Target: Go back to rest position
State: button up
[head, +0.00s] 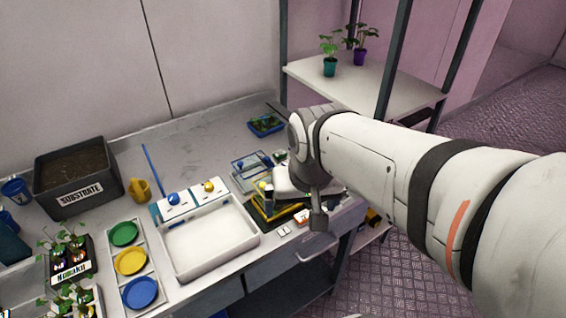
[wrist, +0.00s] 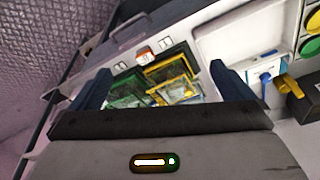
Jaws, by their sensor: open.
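My gripper (wrist: 158,88) is open in the wrist view, with its two dark fingers spread apart and nothing between them. Beyond the fingers lie a yellow-framed tray (wrist: 172,80) and a green-framed tray (wrist: 127,92) on the workbench. In the head view my white arm reaches in from the right over the right part of the bench (head: 205,140). The fingers cannot be made out there, and the arm's end hides part of the yellow and dark trays (head: 262,214).
A white basin (head: 208,242) stands at the bench front. Left of it are a dish holder with green, yellow and blue dishes (head: 130,262), and a substrate box (head: 78,176). A rack shelf (head: 365,88) with two potted plants stands behind my arm. The bench's back middle is mostly clear.

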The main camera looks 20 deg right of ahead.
jog(key=shift+s+d+f+n, duration=0.1)
jog(key=shift+s+d+n, duration=0.05)
jog(key=shift+s+n, duration=0.25)
jog(key=shift+s+d+f+n, duration=0.15)
jog(key=shift+s+n, duration=0.15)
jog(key=shift+s, duration=0.2)
